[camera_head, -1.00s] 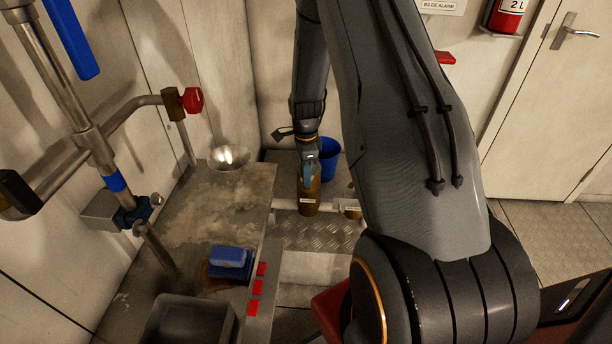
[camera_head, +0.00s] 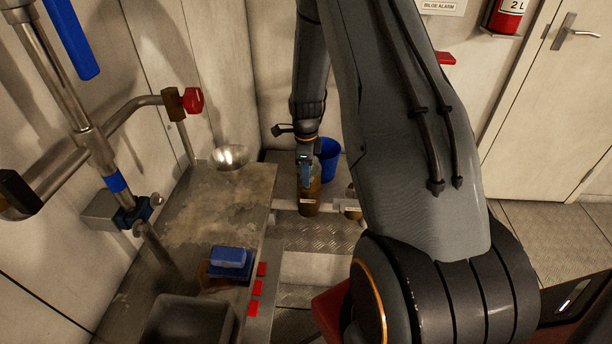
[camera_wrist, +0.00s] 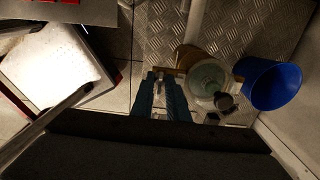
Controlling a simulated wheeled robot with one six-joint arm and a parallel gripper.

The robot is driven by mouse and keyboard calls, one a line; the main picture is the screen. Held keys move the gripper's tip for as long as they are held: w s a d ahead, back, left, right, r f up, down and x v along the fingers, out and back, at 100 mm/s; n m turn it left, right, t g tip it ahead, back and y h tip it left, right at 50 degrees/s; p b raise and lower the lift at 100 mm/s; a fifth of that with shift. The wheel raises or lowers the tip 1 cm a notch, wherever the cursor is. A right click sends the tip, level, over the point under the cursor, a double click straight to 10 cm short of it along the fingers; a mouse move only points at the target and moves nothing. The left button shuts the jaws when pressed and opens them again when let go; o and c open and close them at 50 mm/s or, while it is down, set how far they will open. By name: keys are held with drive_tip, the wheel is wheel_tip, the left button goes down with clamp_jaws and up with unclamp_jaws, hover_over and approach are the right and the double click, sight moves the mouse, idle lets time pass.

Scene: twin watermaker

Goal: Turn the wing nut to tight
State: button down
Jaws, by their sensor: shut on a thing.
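My gripper (camera_wrist: 163,85) shows in the wrist view with its two blue fingers close together, shut on a small pale metal piece between them, which I take for the wing nut (camera_wrist: 159,88). The fingers hide most of it, so I cannot tell how its wings lie. A brown canister (camera_wrist: 192,60) with a round greenish top stands just right of the fingers. In the head view my gripper (camera_head: 304,172) points down at the top of the brown canister (camera_head: 310,198); the wing nut cannot be made out there.
A blue bucket (camera_head: 328,160) stands close behind the canister, also in the wrist view (camera_wrist: 272,84). Pipes with a red-handled valve (camera_head: 193,101) stand further left.

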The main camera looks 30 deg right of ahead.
drive_tip(key=shift+w, duration=0.1)
drive_tip(key=c, duration=1.8)
unclamp_jaws()
drive_tip(key=shift+o, duration=0.2)
drive_tip(key=shift+r, duration=0.1)
wheel_tip(320, 180, up, 8)
drive_tip(key=shift+b, duration=0.35)
